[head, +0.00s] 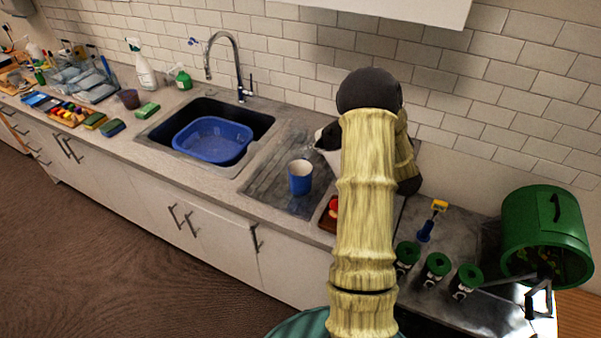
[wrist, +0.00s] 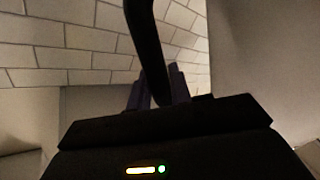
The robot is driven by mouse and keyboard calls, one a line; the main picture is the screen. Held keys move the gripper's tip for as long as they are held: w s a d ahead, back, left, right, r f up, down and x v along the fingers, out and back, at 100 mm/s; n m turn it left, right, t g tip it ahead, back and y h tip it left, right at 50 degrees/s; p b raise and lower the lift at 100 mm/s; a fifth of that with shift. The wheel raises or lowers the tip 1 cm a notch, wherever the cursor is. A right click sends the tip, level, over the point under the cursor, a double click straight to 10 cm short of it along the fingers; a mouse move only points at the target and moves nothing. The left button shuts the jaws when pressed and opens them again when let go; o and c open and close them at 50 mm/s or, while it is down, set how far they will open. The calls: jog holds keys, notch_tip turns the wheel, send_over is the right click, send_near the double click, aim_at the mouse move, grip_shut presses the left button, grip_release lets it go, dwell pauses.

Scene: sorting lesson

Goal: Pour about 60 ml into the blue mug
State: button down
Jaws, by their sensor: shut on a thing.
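The blue mug (head: 300,181) stands upright on the ribbed draining board, right of the sink. Its pale inside shows, but I cannot make out any liquid in it. In the wrist view my gripper (wrist: 158,92) is shut on a black handle (wrist: 146,40). A large pale surface (wrist: 265,60) fills the right of that view. In the head view my arm hides most of the gripper and what it holds. A small black and white part (head: 327,150) shows at the arm's left edge, above and right of the mug. I cannot tell whether anything is flowing.
A blue basin (head: 212,140) sits in the dark sink, under a tall tap (head: 232,62). A green drum (head: 545,235) and several green-topped items (head: 435,266) stand at the right. Sponges (head: 148,110) and a spray bottle (head: 143,68) are at the left. The draining board (head: 265,185) is clear left of the mug.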

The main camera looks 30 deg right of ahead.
jog(key=d+f+m+b, duration=0.1)
jog(key=s+d+f+m+b, duration=0.1)
jog(key=d+f+m+b, duration=0.2)
jog(key=shift+s+d+f+m, duration=0.25)
jog(key=shift+s+f+m, duration=0.05)
jog(key=shift+s+f, duration=0.05)
jog(key=shift+s+d+f+m+b, duration=0.1)
jog(key=shift+d+f+m+b, duration=0.3)
jog(key=shift+m, duration=0.2)
jog(key=shift+s+d+f+m+b, duration=0.1)
jog(key=shift+d+f+m+b, duration=0.15)
jog(key=shift+f+m, duration=0.3)
jog(key=shift+r, duration=0.1)
